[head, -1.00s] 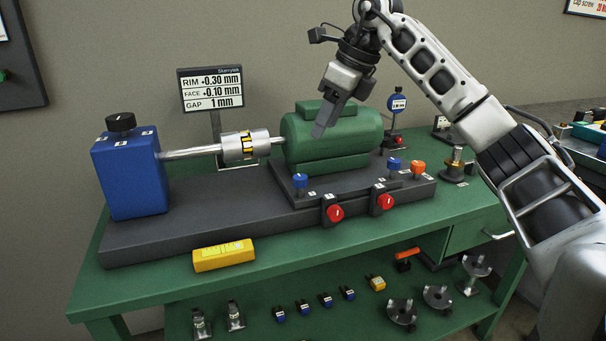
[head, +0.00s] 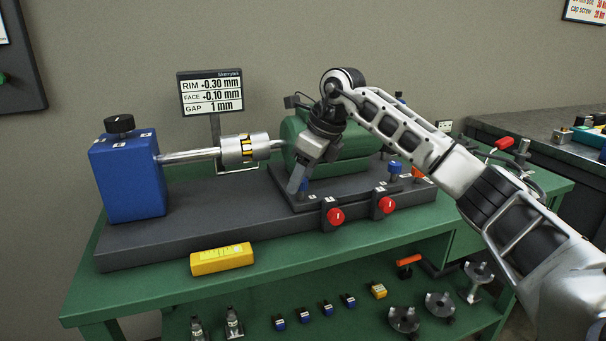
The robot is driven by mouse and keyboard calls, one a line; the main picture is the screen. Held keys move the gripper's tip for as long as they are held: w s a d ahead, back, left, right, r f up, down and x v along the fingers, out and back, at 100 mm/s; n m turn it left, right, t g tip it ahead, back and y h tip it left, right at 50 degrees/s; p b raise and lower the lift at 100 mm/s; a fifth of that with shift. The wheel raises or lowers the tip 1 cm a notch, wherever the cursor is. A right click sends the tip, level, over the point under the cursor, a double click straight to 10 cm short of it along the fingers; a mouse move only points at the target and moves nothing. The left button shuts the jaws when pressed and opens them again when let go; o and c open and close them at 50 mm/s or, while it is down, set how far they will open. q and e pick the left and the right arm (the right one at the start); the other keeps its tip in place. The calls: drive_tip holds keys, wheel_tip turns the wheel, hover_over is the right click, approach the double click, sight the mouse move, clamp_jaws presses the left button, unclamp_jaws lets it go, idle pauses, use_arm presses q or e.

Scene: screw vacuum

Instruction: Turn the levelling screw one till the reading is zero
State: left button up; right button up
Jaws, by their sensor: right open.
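The display (head: 211,92) reads RIM +0.30 mm, FACE +0.10 mm and GAP 1 mm. The green motor (head: 345,160) sits on a dark base plate. A blue-topped screw (head: 303,186) stands at the plate's front left corner, partly hidden by my right gripper (head: 297,184). The gripper is open, pointing down, with its fingers at that screw; I cannot tell whether they touch it. Another blue screw (head: 395,167) and an orange one (head: 417,173), partly hidden by my arm, stand at the right. I cannot read which screw is number one. My left gripper is out of view.
Two red knobs (head: 335,216) (head: 387,205) stick out of the plate's front edge. A blue block (head: 128,180) with a shaft and coupling (head: 245,149) stands left. A yellow level (head: 222,259) lies on the green bench (head: 330,252). The lower shelf holds several small parts.

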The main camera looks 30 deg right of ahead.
drive_tip(key=c, duration=1)
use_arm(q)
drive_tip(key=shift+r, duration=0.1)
use_arm(e)
drive_tip(key=shift+r, duration=0.1)
drive_tip(key=shift+r+p, duration=0.1)
drive_tip(key=shift+p, duration=0.4)
drive_tip(key=shift+n+p, duration=0.8)
drive_tip(key=shift+w+d+r+n+g+y+p, duration=0.1)
drive_tip(key=shift+n+g+y+p, duration=0.45)
drive_tip(key=shift+n+p, duration=0.65)
drive_tip(key=n+g+p, duration=0.1)
drive_tip(key=n+p, duration=0.1)
drive_tip(key=n, duration=0.1)
drive_tip(key=shift+w+y, duration=0.1)
drive_tip(key=shift+y, duration=0.25)
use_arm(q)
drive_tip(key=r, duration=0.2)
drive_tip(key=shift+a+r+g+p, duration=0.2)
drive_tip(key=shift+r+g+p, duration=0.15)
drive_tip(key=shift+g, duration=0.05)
use_arm(e)
drive_tip(key=shift+f+n, duration=0.2)
drive_tip(key=shift+n, duration=0.2)
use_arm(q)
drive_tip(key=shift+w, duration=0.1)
